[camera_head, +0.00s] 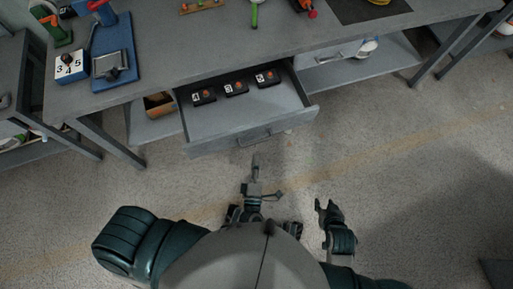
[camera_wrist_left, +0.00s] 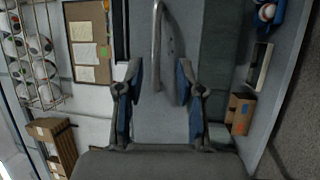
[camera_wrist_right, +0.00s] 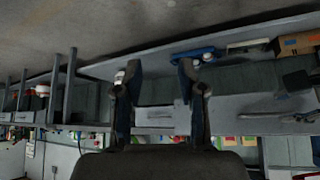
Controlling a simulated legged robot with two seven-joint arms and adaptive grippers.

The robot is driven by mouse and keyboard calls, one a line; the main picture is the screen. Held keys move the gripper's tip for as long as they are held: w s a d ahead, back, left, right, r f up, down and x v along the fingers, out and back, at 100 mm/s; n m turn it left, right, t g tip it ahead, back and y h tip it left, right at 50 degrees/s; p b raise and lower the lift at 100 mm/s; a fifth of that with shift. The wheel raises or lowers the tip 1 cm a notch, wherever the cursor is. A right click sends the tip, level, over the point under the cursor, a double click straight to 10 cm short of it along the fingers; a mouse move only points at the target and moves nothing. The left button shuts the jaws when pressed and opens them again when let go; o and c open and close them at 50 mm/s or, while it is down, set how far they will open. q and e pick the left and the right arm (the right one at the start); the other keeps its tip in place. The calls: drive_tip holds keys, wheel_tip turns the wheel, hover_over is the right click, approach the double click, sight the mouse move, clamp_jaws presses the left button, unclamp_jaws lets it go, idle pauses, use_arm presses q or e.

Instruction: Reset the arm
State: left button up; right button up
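My left gripper (camera_head: 255,172) is just in front of the open drawer (camera_head: 222,119) and apart from its handle (camera_head: 254,138). In the left wrist view its fingers (camera_wrist_left: 158,85) are spread, with nothing held and the handle (camera_wrist_left: 157,45) showing beyond the gap. My right gripper (camera_head: 322,207) is to the right, low and near my body. Its fingers (camera_wrist_right: 160,85) are spread and empty in the right wrist view.
The drawer, under a grey workbench (camera_head: 200,45), holds three black boxes with orange buttons (camera_head: 236,88) and number labels. A blue press (camera_head: 113,62) and a numbered box (camera_head: 71,67) stand on the bench at left. The floor (camera_head: 400,140) at right is clear.

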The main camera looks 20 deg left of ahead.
use_arm(q)
drive_tip(key=shift+s, duration=0.1)
idle(0.5)
